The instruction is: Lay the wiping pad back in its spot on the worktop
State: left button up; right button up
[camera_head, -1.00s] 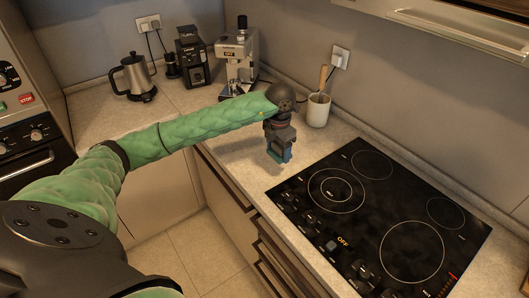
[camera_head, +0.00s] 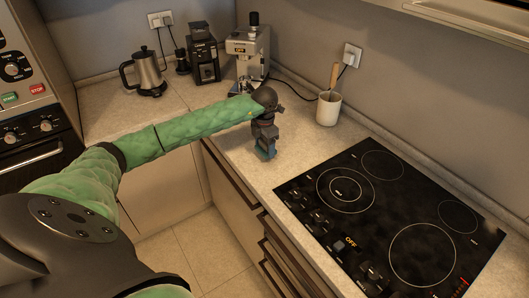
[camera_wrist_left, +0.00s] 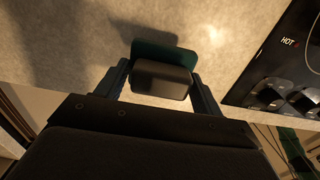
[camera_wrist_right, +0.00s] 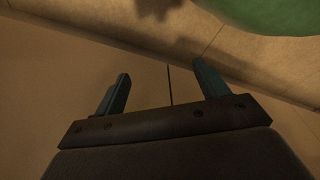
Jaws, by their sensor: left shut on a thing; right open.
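My left gripper (camera_head: 264,147) points down over the worktop (camera_head: 237,138) just left of the cooktop. It is shut on the wiping pad (camera_wrist_left: 162,80), a dark block with a green base, which shows between the fingers in the left wrist view. In the head view only a small teal patch shows at the fingertips. I cannot tell whether the pad touches the worktop. My right gripper (camera_wrist_right: 160,95) is open and empty in the right wrist view; it is out of sight in the head view.
The black cooktop (camera_head: 395,215) lies right of my left gripper. A white utensil pot (camera_head: 328,109) stands behind it. An espresso machine (camera_head: 246,60), a coffee grinder (camera_head: 203,55) and a kettle (camera_head: 146,72) stand farther back. Bare worktop lies around the gripper.

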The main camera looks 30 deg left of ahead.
aim_at(264, 151)
pick_arm(q)
notch_tip(264, 151, down, 3)
jog(key=shift+f, duration=0.1)
jog(key=shift+b, duration=0.35)
jog(key=o, duration=0.9)
jog(key=shift+o, duration=0.2)
notch_tip(264, 151, up, 11)
jog(key=p, duration=0.2)
jog(key=shift+p, duration=0.4)
jog(key=shift+r, duration=0.6)
pick_arm(e)
jog(key=s+f, duration=0.1)
jog(key=s, duration=0.1)
jog(key=s+d+f, duration=0.1)
jog(key=shift+s+d, duration=0.1)
jog(key=shift+s, duration=0.25)
